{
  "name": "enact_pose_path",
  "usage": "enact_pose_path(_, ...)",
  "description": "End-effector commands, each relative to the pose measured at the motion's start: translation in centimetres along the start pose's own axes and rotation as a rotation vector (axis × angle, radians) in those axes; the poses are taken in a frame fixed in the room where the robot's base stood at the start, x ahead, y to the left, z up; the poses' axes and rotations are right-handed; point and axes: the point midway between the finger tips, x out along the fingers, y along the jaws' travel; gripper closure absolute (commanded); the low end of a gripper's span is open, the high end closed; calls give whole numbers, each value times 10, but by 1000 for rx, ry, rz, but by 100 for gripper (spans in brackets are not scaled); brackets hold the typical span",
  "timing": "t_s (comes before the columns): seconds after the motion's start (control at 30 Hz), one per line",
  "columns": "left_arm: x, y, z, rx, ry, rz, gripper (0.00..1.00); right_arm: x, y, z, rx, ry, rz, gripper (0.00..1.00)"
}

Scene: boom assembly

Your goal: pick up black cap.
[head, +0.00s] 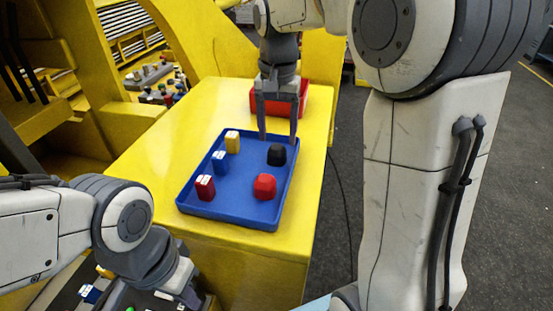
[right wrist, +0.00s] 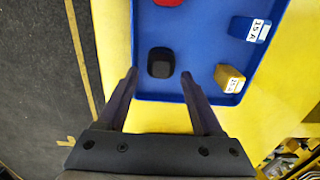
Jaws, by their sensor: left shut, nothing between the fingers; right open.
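The black cap (head: 276,154) sits in the far right corner area of the blue tray (head: 235,217). In the right wrist view the cap (right wrist: 161,62) lies just ahead of the fingertips, roughly centred between them. My right gripper (head: 278,139) is open and empty, pointing down at the tray beside the cap; it also shows in the right wrist view (right wrist: 158,76). I cannot tell its exact height over the tray. My left gripper (head: 184,286) is low at the lower left, away from the tray, with its fingers shut and hardly visible.
The tray also holds a red cap (head: 265,187) and yellow (head: 233,142), blue (head: 220,162) and dark red (head: 205,188) labelled blocks. A red bin (head: 304,101) stands behind my right gripper. The yellow table (head: 130,165) is clear left of the tray.

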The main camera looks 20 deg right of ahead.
Motion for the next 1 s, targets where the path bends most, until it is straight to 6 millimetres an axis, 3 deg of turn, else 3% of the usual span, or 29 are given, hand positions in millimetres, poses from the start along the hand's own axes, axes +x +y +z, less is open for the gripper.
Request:
enact_pose_path(0.37,46,-3,2,2,0,0,100,46,-3,-1,-3,0,0,32)
enact_pose_path(0.67,48,-3,2,1,0,0,100,48,-3,-1,-3,1,-1,32)
enact_pose_path(0.7,48,-3,2,1,0,0,100,48,-3,-1,-3,0,-1,36)
enact_pose_path(0.87,48,-3,2,1,0,0,100,48,-3,-1,-3,0,0,98)
enact_pose_path(1.0,48,-3,2,1,0,0,100,48,-3,-1,-3,1,-1,100)
